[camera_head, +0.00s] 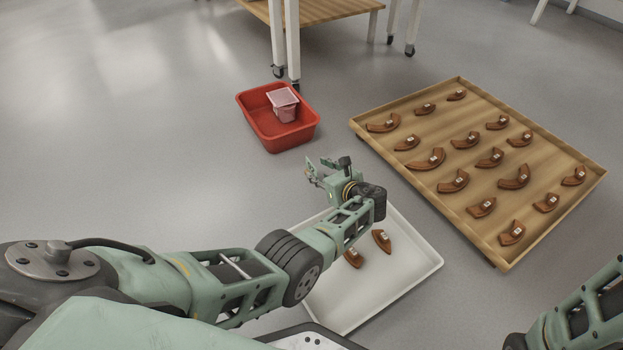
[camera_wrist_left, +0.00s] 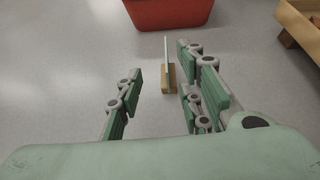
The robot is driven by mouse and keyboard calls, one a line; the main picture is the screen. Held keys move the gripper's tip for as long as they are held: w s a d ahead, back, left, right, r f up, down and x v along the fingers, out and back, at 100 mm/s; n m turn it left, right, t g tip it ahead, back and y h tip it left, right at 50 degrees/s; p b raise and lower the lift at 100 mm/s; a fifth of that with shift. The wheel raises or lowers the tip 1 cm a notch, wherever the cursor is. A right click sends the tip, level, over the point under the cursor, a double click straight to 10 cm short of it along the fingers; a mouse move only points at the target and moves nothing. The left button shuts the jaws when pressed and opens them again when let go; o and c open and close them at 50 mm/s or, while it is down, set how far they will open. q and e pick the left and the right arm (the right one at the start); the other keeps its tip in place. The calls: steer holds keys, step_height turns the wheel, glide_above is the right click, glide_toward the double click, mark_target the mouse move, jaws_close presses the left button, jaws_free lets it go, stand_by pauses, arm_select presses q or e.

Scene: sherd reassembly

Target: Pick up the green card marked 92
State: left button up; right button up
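In the left wrist view a thin upright card (camera_wrist_left: 167,52) stands edge-on in a small wooden block (camera_wrist_left: 168,78) on the grey floor. Its face and any number on it cannot be read from this angle. My left gripper (camera_wrist_left: 158,74) is open and empty, its fingers spread to either side of the card's line, with the card ahead of the palm. In the head view my left gripper (camera_head: 328,170) is above the floor between the red bin and the white tray, and I cannot make out the card there. My right gripper is out of view.
A red bin (camera_head: 255,128) holding a pinkish lidded box (camera_head: 283,103) is beyond the left gripper. A white tray (camera_head: 405,277) with brown sherds (camera_head: 382,240) lies below the left arm. A wooden tray (camera_head: 400,166) with several labelled sherds is at right. A table stands behind.

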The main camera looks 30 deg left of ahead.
mark_target(314, 171)
arm_select(q)
steer(key=shift+w+a+f, duration=0.25)
steer(key=shift+a+f, duration=0.1)
steer(key=shift+a, duration=0.05)
steer(key=b+x, duration=0.4)
steer(key=b, duration=0.1)
steer(key=shift+w+d+f, duration=0.15)
steer(key=shift+f, duration=0.1)
steer(key=shift+w+a+b, duration=0.2)
steer(key=shift+a+b, duration=0.15)
steer(key=shift+a, duration=0.05)
jaws_close()
